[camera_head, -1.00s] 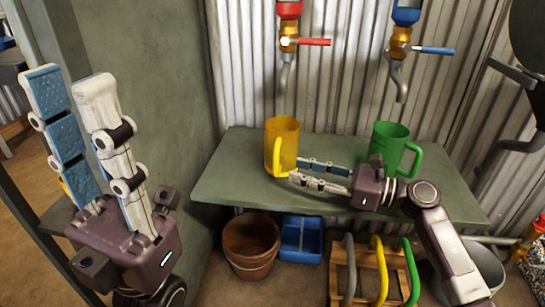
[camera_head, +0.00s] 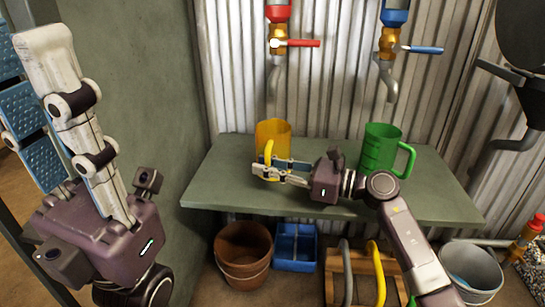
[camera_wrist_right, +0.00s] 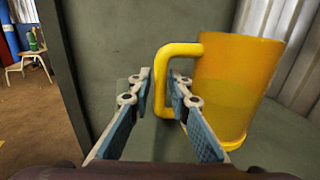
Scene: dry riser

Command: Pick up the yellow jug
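The yellow jug (camera_head: 281,134) stands upright on the green-grey riser top (camera_head: 225,180). My right gripper (camera_head: 266,166) is at the handle, one finger on each side; in the wrist view the gripper (camera_wrist_right: 159,74) looks open, with little room around the handle. Whether a finger touches it is unclear. My left gripper (camera_head: 32,60) is open and empty at the far left, its tips partly cut off.
A green jug (camera_head: 380,149) stands to the right on the same top, behind my right arm. Red-handled (camera_head: 297,43) and blue-handled (camera_head: 424,50) taps hang above. Below are terracotta pots (camera_head: 242,252), a blue tray (camera_head: 295,247) and a wooden rack (camera_head: 360,270). A wall closes the left side.

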